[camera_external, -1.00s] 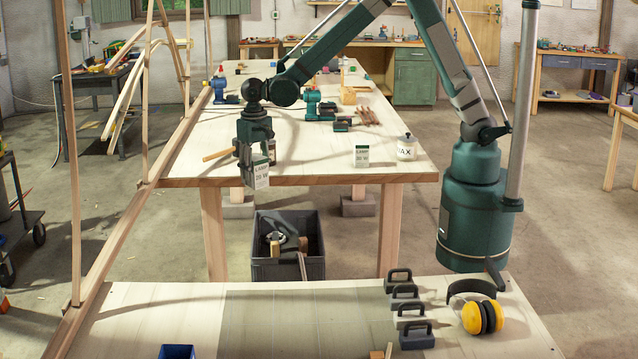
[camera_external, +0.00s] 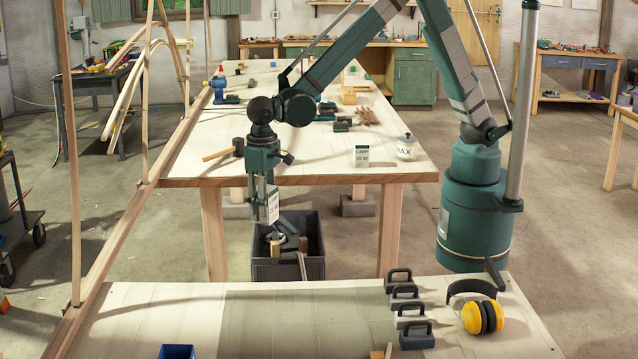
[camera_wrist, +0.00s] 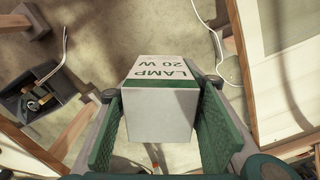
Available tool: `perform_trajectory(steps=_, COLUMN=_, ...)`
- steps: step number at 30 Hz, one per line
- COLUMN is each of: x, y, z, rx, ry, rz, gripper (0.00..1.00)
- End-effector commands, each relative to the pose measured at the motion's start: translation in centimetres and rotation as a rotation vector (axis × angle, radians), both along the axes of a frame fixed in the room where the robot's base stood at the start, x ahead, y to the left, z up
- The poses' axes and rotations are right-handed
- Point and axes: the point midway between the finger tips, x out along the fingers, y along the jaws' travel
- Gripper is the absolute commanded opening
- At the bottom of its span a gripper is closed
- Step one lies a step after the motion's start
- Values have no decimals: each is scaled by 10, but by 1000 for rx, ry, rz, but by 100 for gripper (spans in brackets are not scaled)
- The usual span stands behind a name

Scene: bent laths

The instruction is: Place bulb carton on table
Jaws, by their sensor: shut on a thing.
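My gripper (camera_external: 265,213) is shut on a white and green bulb carton (camera_external: 273,206). In the wrist view the carton (camera_wrist: 162,105) sits between the two green finger pads and reads "LAMP 20 W". In the external view my gripper holds it in the air in front of the far table's near edge, above the floor gap between the two tables.
A dark crate (camera_external: 288,268) with tools stands on the floor below my gripper. Several handled blocks (camera_external: 403,308) and yellow earmuffs (camera_external: 482,316) occupy the near table's right side. A blue bin (camera_external: 177,352) is at its front edge. Tall bent laths (camera_external: 75,200) rise at the left.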

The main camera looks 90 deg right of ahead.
Motion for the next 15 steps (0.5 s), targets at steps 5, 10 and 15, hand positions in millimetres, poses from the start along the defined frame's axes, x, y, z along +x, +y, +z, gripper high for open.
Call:
perform_trajectory(steps=5, x=-18, y=50, z=0, rx=0, ry=0, rz=76, gripper=25)
perform_trajectory(steps=10, x=-37, y=93, z=0, rx=0, ry=0, rz=144, gripper=25)
perform_trajectory(steps=15, x=-59, y=136, z=0, rx=0, ry=0, rz=214, gripper=25)
